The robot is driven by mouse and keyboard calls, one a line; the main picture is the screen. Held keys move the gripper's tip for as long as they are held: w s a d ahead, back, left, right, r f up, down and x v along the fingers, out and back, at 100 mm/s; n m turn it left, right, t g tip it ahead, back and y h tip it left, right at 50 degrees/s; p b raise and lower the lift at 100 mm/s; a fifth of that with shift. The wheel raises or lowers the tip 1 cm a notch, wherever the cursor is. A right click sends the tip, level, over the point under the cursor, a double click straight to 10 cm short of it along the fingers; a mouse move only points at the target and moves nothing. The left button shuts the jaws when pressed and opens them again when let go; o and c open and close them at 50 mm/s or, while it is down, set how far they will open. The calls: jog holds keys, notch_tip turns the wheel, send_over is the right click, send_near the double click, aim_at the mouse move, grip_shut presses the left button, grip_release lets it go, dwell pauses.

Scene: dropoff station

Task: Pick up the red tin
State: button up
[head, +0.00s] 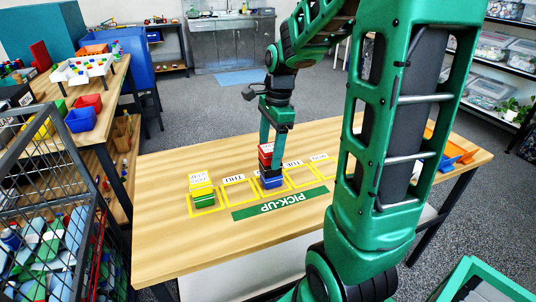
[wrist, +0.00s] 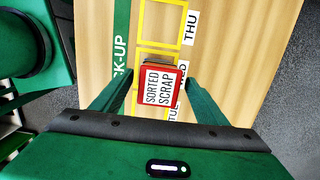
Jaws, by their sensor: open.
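The red tin (head: 265,149) is the top of a stack on the table, with a black tin (head: 268,169) and a blue tin (head: 272,183) below it. In the wrist view the red tin (wrist: 176,72) shows from above, with a white label reading "SORTED SCRAP". My gripper (head: 273,140) is above the stack, pointing down. In the wrist view my gripper (wrist: 158,88) is open, with one green finger on each side of the red tin.
Yellow outlined squares with day cards and a green PICK-UP strip (head: 281,203) mark the table. A wire cage (head: 60,170) stands left. An orange tray (head: 445,145) lies right.

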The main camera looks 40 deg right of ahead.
jog(key=c, duration=1.2)
jog(key=shift+r, duration=0.15)
